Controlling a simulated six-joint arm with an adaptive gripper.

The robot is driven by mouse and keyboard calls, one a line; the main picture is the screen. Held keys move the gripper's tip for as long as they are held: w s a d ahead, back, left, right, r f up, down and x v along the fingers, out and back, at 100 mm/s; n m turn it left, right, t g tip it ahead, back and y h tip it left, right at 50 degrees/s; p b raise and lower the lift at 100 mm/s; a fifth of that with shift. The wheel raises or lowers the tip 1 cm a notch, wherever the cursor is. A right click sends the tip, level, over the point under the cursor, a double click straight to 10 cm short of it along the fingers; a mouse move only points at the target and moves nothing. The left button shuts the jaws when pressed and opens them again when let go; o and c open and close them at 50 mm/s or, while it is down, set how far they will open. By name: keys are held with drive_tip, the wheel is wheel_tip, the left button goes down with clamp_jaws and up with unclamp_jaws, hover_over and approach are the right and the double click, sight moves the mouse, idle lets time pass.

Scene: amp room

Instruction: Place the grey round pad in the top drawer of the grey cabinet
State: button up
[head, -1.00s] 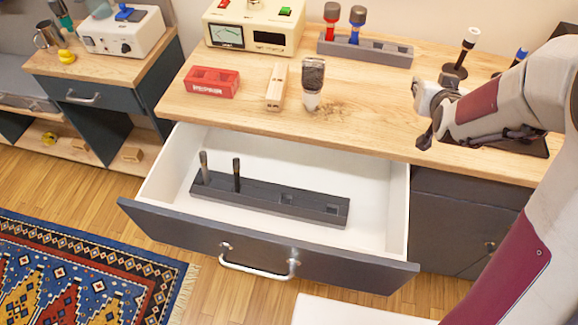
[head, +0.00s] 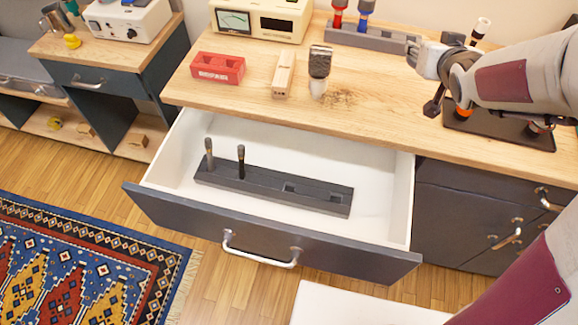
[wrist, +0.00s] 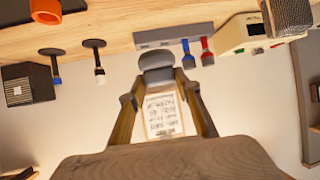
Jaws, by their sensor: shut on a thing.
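The grey round pad (wrist: 157,62) sits between the fingertips of my gripper (wrist: 158,88) in the wrist view, and the gripper is shut on it. In the head view my gripper (head: 424,62) is above the right part of the wooden top; I cannot make out the pad clearly there. The grey cabinet's top drawer (head: 270,235) is pulled open, left of and nearer than the gripper. Inside its white interior lies a dark slotted holder (head: 270,190) with two upright pen-like tools. The drawer floor around it is bare.
On the wooden top stand a red block (head: 217,68), a wooden block (head: 283,75), a metal-headed tool (head: 319,70), a cream meter box (head: 262,18) and a grey rack (head: 365,37). A dark plate (head: 500,132) lies under my arm. The drawer's right side is clear.

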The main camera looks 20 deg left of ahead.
drive_tip(key=s+a+r+n+g+y, duration=0.1)
drive_tip(key=s+a+n+g+y, duration=0.15)
drive_tip(key=a, duration=0.55)
drive_tip(key=s+a+n+g+y, duration=0.1)
drive_tip(key=s+a+n+y, duration=0.3)
drive_tip(key=a, duration=0.4)
drive_tip(key=s+a+f+n+g+y, duration=0.1)
drive_tip(key=s+a+f+n+g, duration=0.1)
drive_tip(key=s+a+n, duration=0.3)
drive_tip(key=s+a+f+g+y, duration=0.1)
drive_tip(key=s+a+g+y, duration=0.15)
drive_tip(key=s, duration=0.45)
wheel_tip(320, 180, down, 24)
drive_tip(key=shift+w+a+r+h, duration=0.2)
drive_tip(key=shift+w+h, duration=0.1)
drive_tip(key=shift+h, duration=0.1)
drive_tip(key=shift+f, duration=0.15)
hover_over(294, 180)
drive_tip(key=s, duration=0.3)
drive_tip(key=shift+d+f, duration=0.15)
drive_tip(key=shift+f, duration=1.25)
drive_tip(key=shift+d+f, duration=0.15)
drive_tip(key=shift+f, duration=1.25)
drive_tip(key=shift+f, duration=2.1)
